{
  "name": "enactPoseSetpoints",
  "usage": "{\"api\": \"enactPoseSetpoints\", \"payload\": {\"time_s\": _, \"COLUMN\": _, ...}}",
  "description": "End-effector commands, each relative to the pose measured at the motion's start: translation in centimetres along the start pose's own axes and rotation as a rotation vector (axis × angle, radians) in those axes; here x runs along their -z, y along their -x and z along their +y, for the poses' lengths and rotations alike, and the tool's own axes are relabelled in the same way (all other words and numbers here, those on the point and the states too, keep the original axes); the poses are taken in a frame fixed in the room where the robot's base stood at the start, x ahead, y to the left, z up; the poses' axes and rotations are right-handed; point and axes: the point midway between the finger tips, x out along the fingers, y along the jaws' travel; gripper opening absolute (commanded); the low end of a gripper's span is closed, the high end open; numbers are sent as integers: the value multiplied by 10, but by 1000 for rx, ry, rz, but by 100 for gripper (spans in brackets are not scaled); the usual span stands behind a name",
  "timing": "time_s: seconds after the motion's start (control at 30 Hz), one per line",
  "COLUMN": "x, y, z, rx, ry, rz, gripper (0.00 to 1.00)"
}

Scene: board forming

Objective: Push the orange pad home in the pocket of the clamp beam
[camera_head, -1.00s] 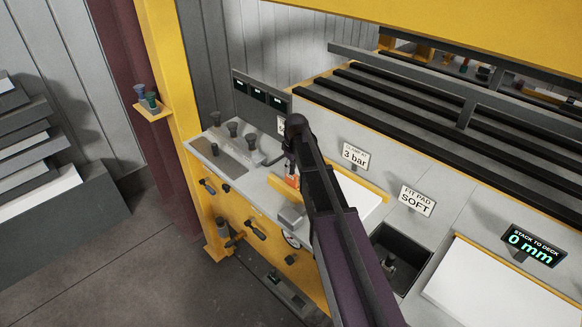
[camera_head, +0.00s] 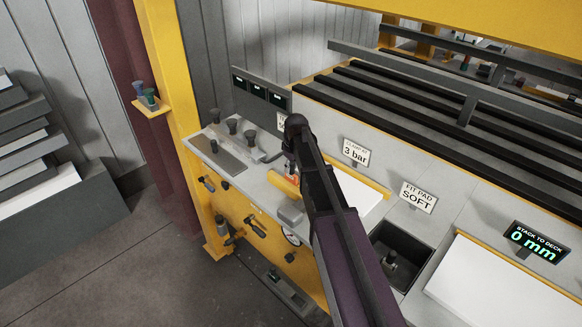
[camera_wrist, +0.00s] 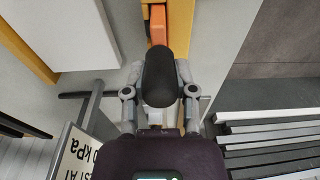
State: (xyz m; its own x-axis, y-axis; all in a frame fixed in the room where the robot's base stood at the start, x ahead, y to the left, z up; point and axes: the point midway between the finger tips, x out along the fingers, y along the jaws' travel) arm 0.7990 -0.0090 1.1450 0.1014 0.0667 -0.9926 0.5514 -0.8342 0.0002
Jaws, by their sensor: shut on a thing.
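The orange pad (camera_wrist: 157,24) shows beyond my gripper in the wrist view, against the yellow-orange clamp beam (camera_wrist: 181,28). In the head view a small part of the pad (camera_head: 292,179) shows under my gripper (camera_head: 291,170), by the beam (camera_head: 280,186) on the grey bench. My gripper also shows in the wrist view (camera_wrist: 160,88), shut on the pad, with a dark rounded part covering the grip. The pocket is mostly hidden, so how deep the pad sits cannot be told.
Signs reading "3 bar" (camera_head: 356,152) and "FIT PAD SOFT" (camera_head: 418,197) stand behind. A dark open bin (camera_head: 400,258) lies right of my arm. Knobs (camera_head: 232,126) stand on the bench at left. A white board (camera_head: 505,285) lies at lower right.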

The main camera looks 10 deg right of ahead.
Motion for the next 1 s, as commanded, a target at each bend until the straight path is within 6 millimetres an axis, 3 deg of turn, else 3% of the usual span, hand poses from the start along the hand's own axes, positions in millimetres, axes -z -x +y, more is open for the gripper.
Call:
{"api": "enactPoseSetpoints", "payload": {"time_s": 0.73, "x": -2, "y": -14, "z": 0, "rx": 0, "ry": 0, "rz": 0, "gripper": 0}}
{"api": "enactPoseSetpoints", "payload": {"time_s": 0.77, "x": -2, "y": -14, "z": 0, "rx": 0, "ry": 0, "rz": 0, "gripper": 38}}
{"api": "enactPoseSetpoints", "payload": {"time_s": 0.8, "x": -2, "y": -13, "z": 0, "rx": 0, "ry": 0, "rz": 0, "gripper": 50}}
{"api": "enactPoseSetpoints", "payload": {"time_s": 0.9, "x": -2, "y": -13, "z": 0, "rx": 0, "ry": 0, "rz": 0, "gripper": 76}}
{"api": "enactPoseSetpoints", "payload": {"time_s": 1.0, "x": -2, "y": -13, "z": 0, "rx": 0, "ry": 0, "rz": 0, "gripper": 76}}
